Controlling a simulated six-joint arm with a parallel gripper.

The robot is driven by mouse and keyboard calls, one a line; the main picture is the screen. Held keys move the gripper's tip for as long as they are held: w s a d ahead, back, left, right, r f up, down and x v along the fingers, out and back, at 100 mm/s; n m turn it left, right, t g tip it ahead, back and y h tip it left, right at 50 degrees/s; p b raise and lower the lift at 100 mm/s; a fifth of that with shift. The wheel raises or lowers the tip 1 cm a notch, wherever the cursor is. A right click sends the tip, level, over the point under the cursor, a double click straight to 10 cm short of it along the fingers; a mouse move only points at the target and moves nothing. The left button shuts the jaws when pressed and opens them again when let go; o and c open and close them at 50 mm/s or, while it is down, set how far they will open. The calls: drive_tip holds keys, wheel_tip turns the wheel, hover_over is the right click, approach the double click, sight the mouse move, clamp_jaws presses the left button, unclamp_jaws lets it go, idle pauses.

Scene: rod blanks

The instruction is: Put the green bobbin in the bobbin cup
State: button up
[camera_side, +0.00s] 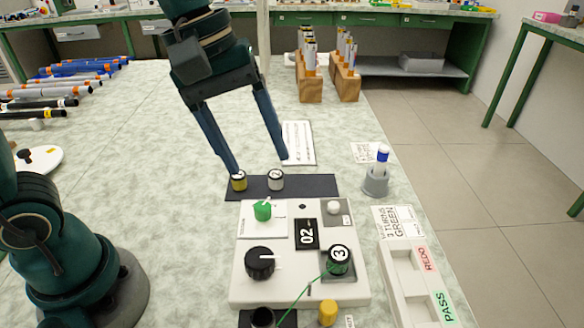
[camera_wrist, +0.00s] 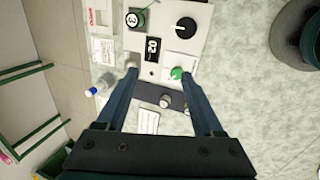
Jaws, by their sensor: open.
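A dark spool marked 3 (camera_side: 338,256) with green thread sits upright in a dark seat on the white machine (camera_side: 240,290); it also shows in the wrist view (camera_wrist: 137,18). The thread runs down to the lower left. A green round piece (camera_side: 263,211) with a white pointer stands at the machine's far left corner, also in the wrist view (camera_wrist: 177,73). I cannot tell whether the seat under spool 3 is the bobbin cup; a dark cup (camera_side: 262,317) shows partly at the bottom edge. My gripper (camera_side: 260,166) is open and empty, near the spools behind the machine.
A yellow spool (camera_side: 239,181) and a grey spool (camera_side: 276,180) stand on a black strip (camera_side: 315,186). A grey holder (camera_side: 375,183) with a blue-topped bottle is to the right. The REDO/PASS tray (camera_side: 400,290) lies at the right front.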

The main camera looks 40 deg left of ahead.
drive_tip(key=s+a+f+m+t+y, duration=0.2)
drive_tip(key=s+a+f+m+t, duration=0.1)
drive_tip(key=s+a+m, duration=0.3)
drive_tip(key=s+m, duration=0.2)
drive_tip(key=m, duration=0.1)
drive_tip(key=shift+a+y, duration=0.3)
drive_tip(key=shift+a, duration=0.05)
